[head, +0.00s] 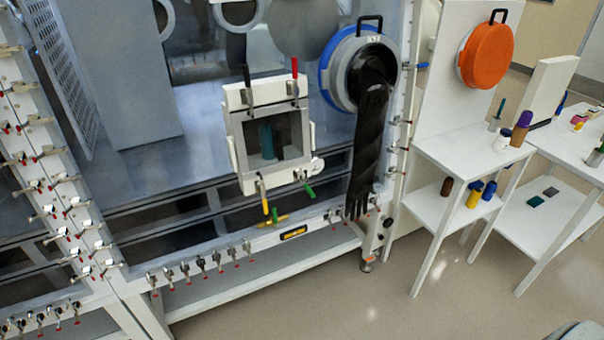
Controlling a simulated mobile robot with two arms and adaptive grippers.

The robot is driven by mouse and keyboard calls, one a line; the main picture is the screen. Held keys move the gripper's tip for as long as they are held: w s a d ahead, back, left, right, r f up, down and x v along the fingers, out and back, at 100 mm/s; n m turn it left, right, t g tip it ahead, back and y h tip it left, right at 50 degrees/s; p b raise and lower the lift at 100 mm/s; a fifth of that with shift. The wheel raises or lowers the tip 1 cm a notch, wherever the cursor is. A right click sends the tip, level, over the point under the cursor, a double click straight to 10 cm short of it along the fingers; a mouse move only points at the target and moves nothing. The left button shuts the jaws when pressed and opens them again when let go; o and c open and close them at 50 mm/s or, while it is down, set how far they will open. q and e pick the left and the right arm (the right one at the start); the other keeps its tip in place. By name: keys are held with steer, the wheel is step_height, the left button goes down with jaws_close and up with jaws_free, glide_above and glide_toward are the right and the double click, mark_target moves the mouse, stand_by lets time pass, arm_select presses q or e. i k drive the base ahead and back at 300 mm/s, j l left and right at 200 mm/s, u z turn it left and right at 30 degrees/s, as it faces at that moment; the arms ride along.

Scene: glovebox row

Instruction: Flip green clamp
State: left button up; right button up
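The green clamp (309,189) sits at the lower right corner of a white square transfer door (237,153) on the glovebox front. Its green handle points down and slightly right. A yellow-handled clamp (264,204) at the lower left corner also points down. A black-handled clamp (247,78) and a red-handled clamp (295,70) at the top edge point up. Through the door's window a teal item (266,141) and a dark item show. Neither of my grippers shows in the head view.
A long black glove (369,140) hangs from a blue-ringed port just right of the door. A yellow handle (272,221) with a green tip is below it. White shelves (470,150) with bottles stand at the right. The floor in front is clear.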

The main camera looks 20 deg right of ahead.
mark_target(307, 187)
steer(key=l+z, duration=0.1)
steer(key=z, duration=0.3)
steer(key=l+z, duration=0.15)
steer(key=z, duration=0.2)
steer(key=k+l, duration=0.05)
